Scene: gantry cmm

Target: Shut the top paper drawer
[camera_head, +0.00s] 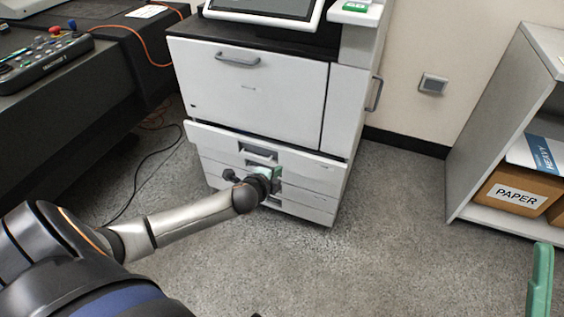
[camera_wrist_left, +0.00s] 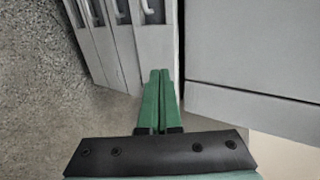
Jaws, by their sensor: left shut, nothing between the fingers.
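A white printer (camera_head: 255,92) stands ahead with a stack of paper drawers low on its front. The top paper drawer (camera_head: 215,137) stands out a little from the printer's body. In the left wrist view the top drawer (camera_wrist_left: 157,48) is the rightmost of the stacked fronts, with a dark gap beside it. My left gripper (camera_head: 277,173) is in front of the drawers. Its green fingers (camera_wrist_left: 160,88) are shut and empty, close to the top drawer's front; I cannot tell whether they touch. A green finger of my right gripper (camera_head: 540,285) shows at the lower right, its jaws unclear.
A dark bench with a control box (camera_head: 45,62) is on the left, with cables on the floor below. A shelf unit (camera_head: 490,115) with a box marked PAPER (camera_head: 516,194) is on the right. The grey carpet (camera_head: 390,230) between is clear.

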